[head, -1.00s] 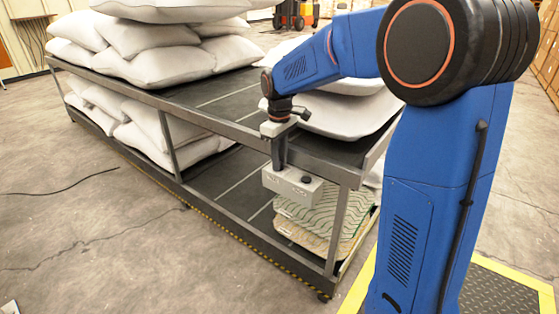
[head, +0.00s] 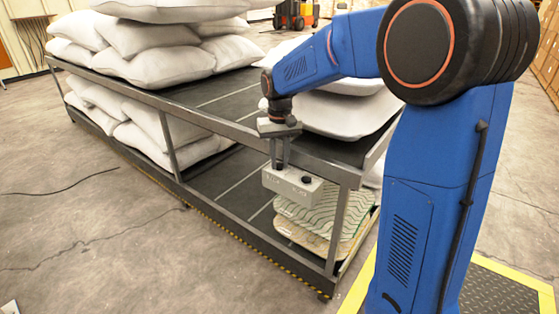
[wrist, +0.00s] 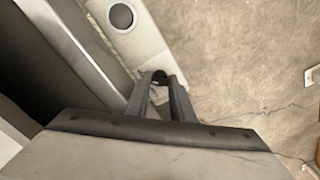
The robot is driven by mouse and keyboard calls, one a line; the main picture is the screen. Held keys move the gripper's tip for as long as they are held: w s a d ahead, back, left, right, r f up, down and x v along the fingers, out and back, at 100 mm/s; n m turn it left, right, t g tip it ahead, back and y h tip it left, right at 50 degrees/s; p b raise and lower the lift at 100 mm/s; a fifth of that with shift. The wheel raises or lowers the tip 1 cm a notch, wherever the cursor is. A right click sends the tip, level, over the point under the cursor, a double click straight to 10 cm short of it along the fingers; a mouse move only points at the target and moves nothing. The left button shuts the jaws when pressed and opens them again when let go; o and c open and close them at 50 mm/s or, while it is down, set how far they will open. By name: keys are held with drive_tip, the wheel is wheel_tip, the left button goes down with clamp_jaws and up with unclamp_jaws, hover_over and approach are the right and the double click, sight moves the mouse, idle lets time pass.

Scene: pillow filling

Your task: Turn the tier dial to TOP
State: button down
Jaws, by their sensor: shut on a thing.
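A grey control box (head: 290,188) is mounted at the near side of the rack, between its two decks. My gripper (head: 279,166) points down onto the left part of the box's top. In the wrist view its fingers (wrist: 159,78) are shut on a small dark dial (wrist: 158,75), which is mostly hidden between the fingertips. I take this to be the tier dial. A second round dark knob (head: 306,180) sits free to the right on the box and also shows in the wrist view (wrist: 121,16). The box's lettering is too small to read, so the dial's setting cannot be told.
The rack's top rail (head: 225,130) runs close beside my gripper, and a rack post (head: 336,230) stands right of the box. White pillows (head: 175,55) fill the rack's left part. Patterned flat pieces (head: 310,215) lie below the box. Floor in front is clear.

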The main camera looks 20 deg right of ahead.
idle(0.3)
drive_tip(key=c, duration=1.8)
unclamp_jaws()
wheel_tip(320, 180, up, 17)
drive_tip(key=shift+r, duration=0.2)
drive_tip(key=shift+s, duration=0.1)
drive_tip(key=s+d+f+t, duration=0.1)
drive_tip(key=s+d+f, duration=0.1)
drive_tip(key=s, duration=0.8)
drive_tip(key=s+d+f+t, duration=0.2)
drive_tip(key=s, duration=0.7)
drive_tip(key=shift+n+t, duration=0.3)
drive_tip(key=shift+t, duration=0.6)
drive_tip(key=s+f, duration=0.3)
drive_tip(key=s, duration=0.2)
drive_tip(key=s+d+f, duration=0.1)
drive_tip(key=s+f, duration=0.3)
drive_tip(key=s+d+f, duration=0.1)
drive_tip(key=s+f, duration=0.3)
drive_tip(key=s, duration=0.1)
drive_tip(key=shift+s, duration=0.35)
